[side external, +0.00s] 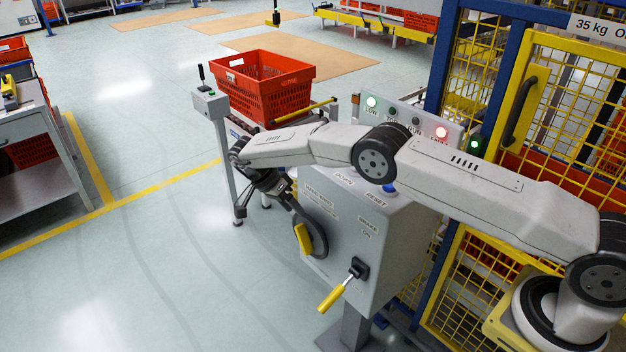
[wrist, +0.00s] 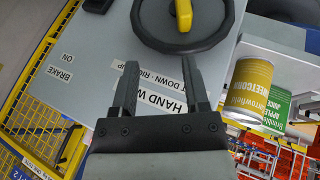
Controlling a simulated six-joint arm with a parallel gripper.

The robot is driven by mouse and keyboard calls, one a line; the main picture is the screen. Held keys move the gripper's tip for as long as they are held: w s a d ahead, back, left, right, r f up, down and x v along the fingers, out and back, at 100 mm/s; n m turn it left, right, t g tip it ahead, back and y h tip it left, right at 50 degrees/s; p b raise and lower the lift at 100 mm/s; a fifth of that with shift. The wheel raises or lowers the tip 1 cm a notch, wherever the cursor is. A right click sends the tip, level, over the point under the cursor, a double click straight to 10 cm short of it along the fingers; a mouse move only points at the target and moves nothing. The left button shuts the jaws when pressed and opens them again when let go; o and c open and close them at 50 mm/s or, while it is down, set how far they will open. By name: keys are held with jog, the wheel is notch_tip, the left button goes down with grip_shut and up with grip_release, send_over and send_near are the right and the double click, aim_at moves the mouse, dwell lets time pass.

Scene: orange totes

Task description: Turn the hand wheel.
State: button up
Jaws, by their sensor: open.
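The hand wheel (side external: 322,238) is a black ring with a yellow grip (side external: 303,238) on the face of a grey control box (side external: 395,235). In the wrist view the wheel (wrist: 190,46) and its yellow grip (wrist: 183,18) are at the top, cut off by the frame edge. My gripper (side external: 282,198) is beside the box face, close to the wheel's upper left; the arm partly hides this area. In the wrist view my gripper (wrist: 159,68) is open and empty, its fingers apart over the hand wheel label, short of the rim.
A brake lever with a yellow handle (side external: 332,299) sticks out below right of the wheel. A red crate (side external: 262,88) stands behind. A sweetcorn can (wrist: 248,90) and a green juice can (wrist: 275,108) stand beside the box. Yellow mesh fencing (side external: 470,290) is at right.

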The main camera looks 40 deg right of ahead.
jog(key=shift+r, duration=0.1)
jog(key=shift+s, duration=0.1)
grip_shut()
jog(key=s+a+f+m+t+h, duration=0.4)
jog(key=s+a+m+t+h, duration=0.4)
jog(key=m+h, duration=0.3)
jog(key=shift+s+a+t+h, duration=0.3)
jog(key=shift+a, duration=0.35)
jog(key=shift+f, duration=0.1)
